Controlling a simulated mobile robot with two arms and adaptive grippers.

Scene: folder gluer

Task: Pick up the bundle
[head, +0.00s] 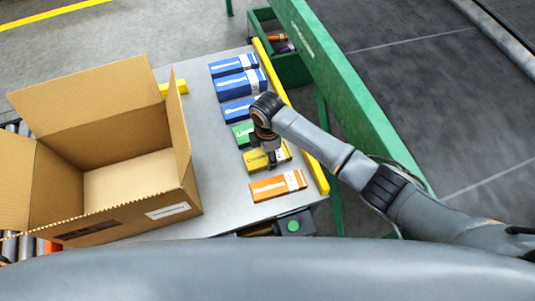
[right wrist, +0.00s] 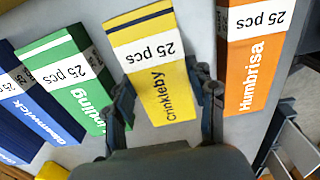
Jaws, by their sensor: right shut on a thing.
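A yellow bundle (head: 280,156) marked Crinkleby lies in the row on the grey table (head: 218,183). In the right wrist view the yellow bundle (right wrist: 150,65) sits between the fingers of my right gripper (right wrist: 166,105), which is shut on its sides. In the head view my right gripper (head: 268,155) comes down over the bundle from above and hides part of it. Whether the bundle is lifted off the table I cannot tell. My left gripper does not show.
An orange bundle (head: 277,186) lies on the near side, a green one (head: 242,133) and several blue ones (head: 238,85) on the far side. An open, empty cardboard box (head: 130,180) stands at left. A yellow rail (head: 316,172) edges the table's right.

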